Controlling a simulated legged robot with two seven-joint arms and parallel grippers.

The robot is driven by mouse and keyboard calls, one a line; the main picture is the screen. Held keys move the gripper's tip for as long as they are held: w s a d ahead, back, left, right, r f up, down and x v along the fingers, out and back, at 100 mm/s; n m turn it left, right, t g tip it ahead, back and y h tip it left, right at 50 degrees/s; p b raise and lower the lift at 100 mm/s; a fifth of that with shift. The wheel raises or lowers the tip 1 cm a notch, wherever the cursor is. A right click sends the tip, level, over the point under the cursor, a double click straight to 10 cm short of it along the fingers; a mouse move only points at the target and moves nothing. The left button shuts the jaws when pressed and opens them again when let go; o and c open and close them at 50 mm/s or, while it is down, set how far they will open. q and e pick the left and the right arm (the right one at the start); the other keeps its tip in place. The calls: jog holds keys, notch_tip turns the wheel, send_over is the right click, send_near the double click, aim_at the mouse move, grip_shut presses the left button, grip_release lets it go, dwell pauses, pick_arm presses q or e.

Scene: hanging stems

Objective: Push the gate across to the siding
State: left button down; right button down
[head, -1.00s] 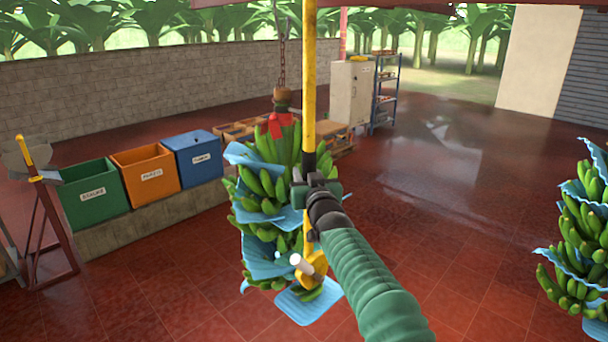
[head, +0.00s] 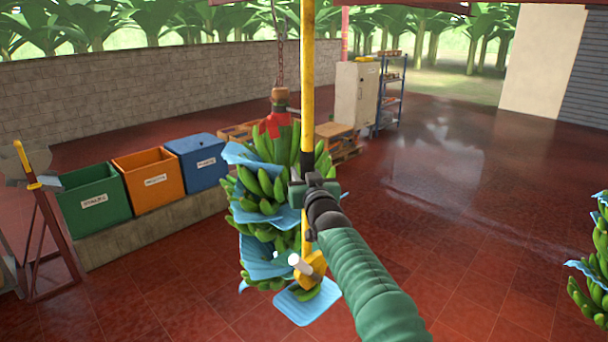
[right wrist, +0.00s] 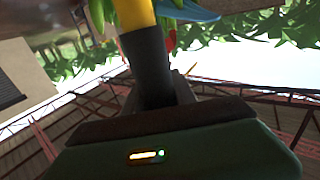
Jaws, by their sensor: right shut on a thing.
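A yellow pole (head: 307,80) with a black sleeve hangs from above in front of me; its top is out of view. My right gripper (head: 305,190) is shut on it at the dark sleeve. The sleeved pole (right wrist: 148,60) also shows in the right wrist view, in my right gripper (right wrist: 160,98). A yellow piece with a white handle (head: 311,266) is at the pole's lower end. I cannot make out the gate or the siding overhead. My left gripper is not in view.
A banana bunch (head: 262,185) with blue sheets hangs on a chain just behind the pole. Another bunch (head: 590,270) hangs at the right edge. Green (head: 93,203), orange (head: 150,182) and blue bins (head: 200,165) stand left. The red floor (head: 450,230) between the bunches is clear.

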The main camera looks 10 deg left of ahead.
jog(key=c, duration=1.2)
grip_release()
jog(key=shift+a+f, duration=0.15)
jog(key=shift+a, duration=0.05)
jog(key=shift+c, duration=0.2)
jog(key=shift+o, duration=1.1)
jog(key=shift+a, duration=0.15)
jog(key=b+v, duration=0.8)
jog(key=v, duration=0.8)
jog(key=shift+s, duration=0.35)
